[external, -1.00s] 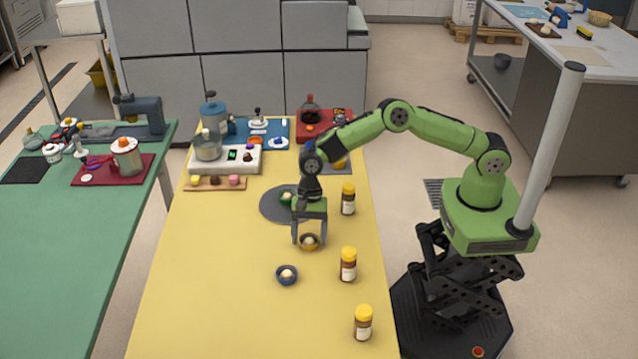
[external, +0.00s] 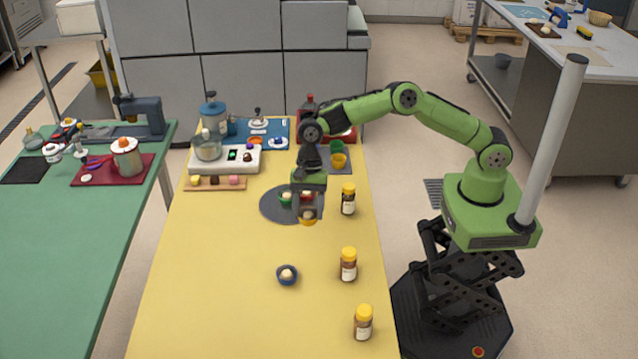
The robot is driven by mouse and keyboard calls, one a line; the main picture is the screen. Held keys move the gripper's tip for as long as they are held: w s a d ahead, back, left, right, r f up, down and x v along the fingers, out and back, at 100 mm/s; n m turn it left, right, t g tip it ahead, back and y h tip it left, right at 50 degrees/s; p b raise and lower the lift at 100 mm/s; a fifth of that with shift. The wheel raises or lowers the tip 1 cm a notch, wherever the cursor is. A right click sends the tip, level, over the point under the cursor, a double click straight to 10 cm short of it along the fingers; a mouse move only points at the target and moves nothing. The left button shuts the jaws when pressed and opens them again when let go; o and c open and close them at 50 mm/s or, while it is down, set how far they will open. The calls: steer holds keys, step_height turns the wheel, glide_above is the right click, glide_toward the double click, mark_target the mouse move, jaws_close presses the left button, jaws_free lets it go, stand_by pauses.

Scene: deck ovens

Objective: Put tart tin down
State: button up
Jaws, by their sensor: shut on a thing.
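My gripper (external: 307,212) is shut on a small orange-yellow tart tin (external: 308,219) with a pale filling. The held tin shows at the front right edge of a round grey mat (external: 272,211); I cannot tell how far above the surface it is. A green tin (external: 284,201) sits on the mat, left of my gripper. A red tin (external: 306,195) shows behind the fingers, partly hidden. A dark blue tin (external: 287,275) with a pale filling stands on the yellow table (external: 220,290), in front of the mat.
Several yellow-capped bottles stand along the table's right side, the closest (external: 348,200) just right of my gripper. A wooden board (external: 215,184) with small sweets and a white scale (external: 240,160) are behind left. Green and yellow cups (external: 338,160) stand behind right. The front left table is clear.

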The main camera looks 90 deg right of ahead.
mark_target(288, 218)
steer(key=w+d+r+m+t+h+b, duration=0.1)
steer(key=w+d+m+t+h+b, duration=0.3)
steer(key=d+m, duration=0.75)
steer(key=shift+m+g+y, duration=0.3)
steer(key=shift+m+y, duration=0.05)
steer(key=shift+y, duration=0.35)
steer(key=f, duration=0.9)
steer(key=shift+w+a+f, duration=0.3)
steer(key=shift+f, duration=0.1)
steer(key=shift+f+b, duration=0.2)
steer(key=shift+b, duration=0.15)
steer(key=o, duration=0.8)
steer(key=shift+c, duration=0.2)
steer(key=shift+r, duration=0.1)
